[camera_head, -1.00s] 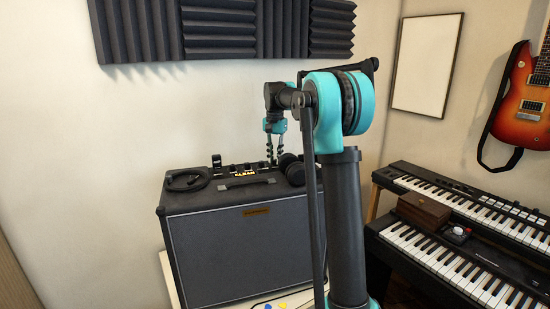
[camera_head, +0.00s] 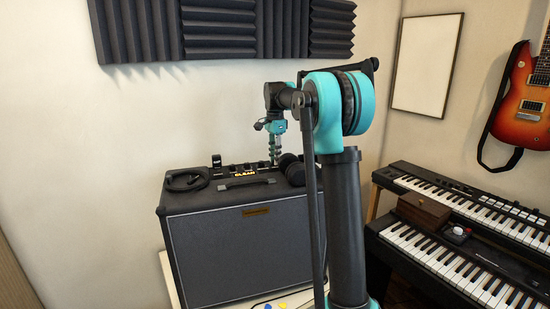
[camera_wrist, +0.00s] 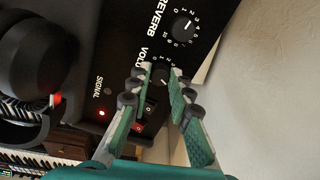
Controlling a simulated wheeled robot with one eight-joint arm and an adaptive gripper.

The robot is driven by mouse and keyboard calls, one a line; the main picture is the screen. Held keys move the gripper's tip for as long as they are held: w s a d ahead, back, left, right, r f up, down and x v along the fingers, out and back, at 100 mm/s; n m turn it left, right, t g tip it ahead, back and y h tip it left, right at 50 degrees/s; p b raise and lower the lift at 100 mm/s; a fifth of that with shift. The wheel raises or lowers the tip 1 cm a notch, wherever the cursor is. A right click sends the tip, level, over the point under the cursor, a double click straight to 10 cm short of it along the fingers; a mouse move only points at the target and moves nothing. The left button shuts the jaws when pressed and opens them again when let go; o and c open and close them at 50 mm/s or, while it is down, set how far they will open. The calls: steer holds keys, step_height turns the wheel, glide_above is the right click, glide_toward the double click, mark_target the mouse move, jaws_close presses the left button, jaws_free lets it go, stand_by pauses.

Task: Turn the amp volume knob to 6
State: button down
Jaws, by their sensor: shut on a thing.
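The amp (camera_head: 240,240) is a dark grey box with its control panel along the top. In the wrist view, the volume knob (camera_wrist: 162,79) is a small black knob below the partly covered "VOLU" lettering. My gripper (camera_wrist: 162,77), with teal and grey fingers, is shut on this knob, one finger on each side. My gripper also shows in the head view (camera_head: 275,160), pointing down at the right part of the panel. The fingers hide much of the dial, and I cannot tell which number the knob points to.
The reverb knob (camera_wrist: 183,28) is close beside the fingertips. A red signal light (camera_wrist: 101,113) is lit. Dark headphones (camera_head: 293,170) rest on the amp's right end, close to my gripper. A coiled cable (camera_head: 186,180) lies on the left end. Keyboards (camera_head: 465,240) stand at right.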

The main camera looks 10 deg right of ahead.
stand_by(0.3)
steer(key=c, duration=1.4)
jaws_free()
steer(key=shift+o, duration=0.2)
step_height(320, 180, up, 12)
